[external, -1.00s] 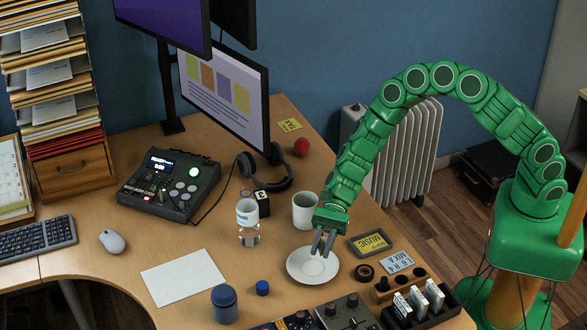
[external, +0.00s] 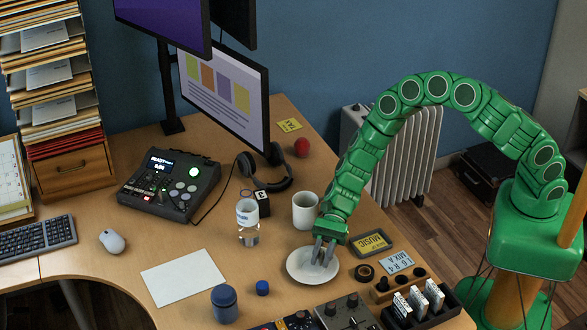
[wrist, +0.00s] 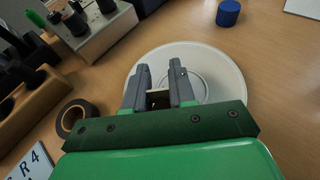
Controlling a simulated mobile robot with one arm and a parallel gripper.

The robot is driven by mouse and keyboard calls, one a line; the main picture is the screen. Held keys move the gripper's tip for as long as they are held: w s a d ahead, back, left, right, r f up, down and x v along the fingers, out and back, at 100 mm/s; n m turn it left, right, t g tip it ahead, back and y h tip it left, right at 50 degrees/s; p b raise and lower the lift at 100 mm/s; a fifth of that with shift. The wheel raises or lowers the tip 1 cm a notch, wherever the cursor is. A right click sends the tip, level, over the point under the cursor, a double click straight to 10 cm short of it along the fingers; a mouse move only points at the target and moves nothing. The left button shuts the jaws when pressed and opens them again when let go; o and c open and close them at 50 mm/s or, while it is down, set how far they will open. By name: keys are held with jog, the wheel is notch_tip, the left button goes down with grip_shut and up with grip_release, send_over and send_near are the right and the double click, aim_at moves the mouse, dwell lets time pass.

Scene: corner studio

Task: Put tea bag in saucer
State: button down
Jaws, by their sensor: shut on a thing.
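The white saucer (external: 299,275) lies flat on the desk, and its rim also shows in the wrist view (wrist: 228,70). My gripper (external: 322,262) is over the saucer, its fingers pointing down at it. In the wrist view my gripper (wrist: 160,72) is shut on a small, pale tan thing, the tea bag (wrist: 158,98), held between the two grey fingers. Most of the tea bag is hidden by the fingers. I cannot tell whether it touches the saucer.
A blue cap (external: 262,288) and blue jar (external: 224,303) are in front left. A tape roll (external: 364,273) and a cassette (external: 371,243) lie to the right.

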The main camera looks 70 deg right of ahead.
jog(key=shift+f, duration=0.15)
jog(key=c, duration=0.9)
grip_release()
jog(key=shift+c, duration=0.2)
jog(key=shift+w+d+r, duration=0.1)
jog(key=shift+r, duration=0.65)
jog(key=v, duration=1.1)
jog(key=shift+d, duration=0.4)
